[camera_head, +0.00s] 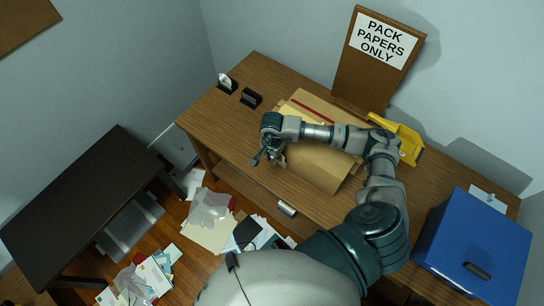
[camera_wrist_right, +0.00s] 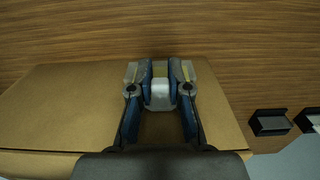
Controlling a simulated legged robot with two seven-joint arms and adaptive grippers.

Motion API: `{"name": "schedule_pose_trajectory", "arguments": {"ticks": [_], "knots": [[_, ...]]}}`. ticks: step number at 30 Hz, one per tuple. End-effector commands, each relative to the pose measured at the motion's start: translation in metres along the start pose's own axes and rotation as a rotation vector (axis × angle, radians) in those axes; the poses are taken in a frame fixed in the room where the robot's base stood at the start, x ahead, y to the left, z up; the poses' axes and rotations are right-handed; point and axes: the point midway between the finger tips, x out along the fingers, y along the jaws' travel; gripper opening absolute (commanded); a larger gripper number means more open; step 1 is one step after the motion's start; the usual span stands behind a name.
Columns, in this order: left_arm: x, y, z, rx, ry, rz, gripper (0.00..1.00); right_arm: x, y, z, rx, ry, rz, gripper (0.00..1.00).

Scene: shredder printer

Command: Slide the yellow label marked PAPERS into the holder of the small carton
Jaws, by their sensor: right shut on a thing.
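My right gripper (camera_head: 268,153) is over the left end of a brown carton (camera_head: 318,168) on the wooden desk. In the right wrist view the fingers (camera_wrist_right: 160,84) are shut on a small pale piece with a yellowish edge (camera_wrist_right: 160,70), which looks like the label. No lettering on it can be read. The carton (camera_wrist_right: 55,105) also shows there, its flat brown top below and around the fingers. I cannot make out the carton's label holder. My left gripper is not in view.
Two small black stands (camera_head: 250,98) sit at the desk's far left; the other holds a white card (camera_head: 225,80). A yellow object (camera_head: 407,148) lies behind my arm. A blue box (camera_head: 470,245) stands at right. Papers (camera_head: 205,235) litter the floor beside a dark table (camera_head: 70,200).

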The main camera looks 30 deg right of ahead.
Motion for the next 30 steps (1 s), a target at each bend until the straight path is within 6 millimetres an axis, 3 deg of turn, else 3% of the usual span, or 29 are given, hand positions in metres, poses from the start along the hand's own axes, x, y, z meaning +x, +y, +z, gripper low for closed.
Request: {"name": "schedule_pose_trajectory", "arguments": {"ticks": [5,6,9,20,23,30], "knots": [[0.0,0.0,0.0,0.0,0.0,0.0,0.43,-0.001,0.0,0.0,0.0,0.0,-0.001,0.0],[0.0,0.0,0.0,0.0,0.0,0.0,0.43,-0.001,0.0,0.0,0.0,0.0,-0.001,0.27],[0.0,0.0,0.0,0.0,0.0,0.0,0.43,-0.001,0.0,0.0,0.0,0.0,-0.001,0.46],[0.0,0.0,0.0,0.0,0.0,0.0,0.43,-0.006,-0.001,-0.001,0.0,0.001,-0.002,0.46],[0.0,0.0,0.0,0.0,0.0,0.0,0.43,-0.021,-0.001,-0.001,-0.001,0.001,-0.004,0.46],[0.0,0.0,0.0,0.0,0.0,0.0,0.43,-0.075,-0.002,-0.002,0.0,0.001,-0.005,0.46]]}}
